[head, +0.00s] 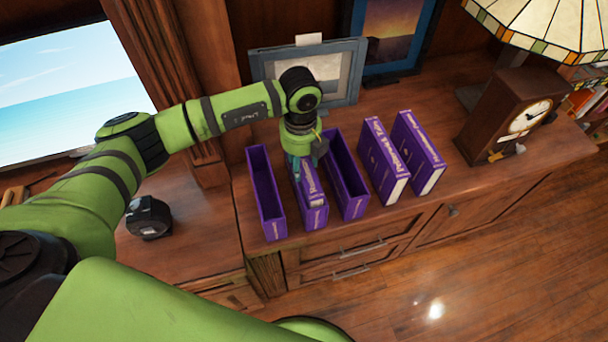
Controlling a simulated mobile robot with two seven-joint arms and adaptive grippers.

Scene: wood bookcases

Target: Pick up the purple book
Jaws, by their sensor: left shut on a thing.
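Several purple books and purple open-topped cases stand in a row on the wood cabinet top. My left gripper (304,170) points down and is shut on the purple book (314,218) second from the left. My wrist and fingers hide part of this book's top. Left of it is an empty purple case (266,195), and right of it another empty purple case (347,172). Further right stand two purple books (383,160) and (419,152) with pale pages and light lettering. I cannot tell whether the held book is lifted. My right gripper is not in view.
Picture frames (345,85) stand behind the row. A wooden clock (512,115) and a stained-glass lamp (545,25) are at the right. A dark round-cornered device (148,217) sits at the left, below a screen (70,90). The cabinet's front edge is close to the books.

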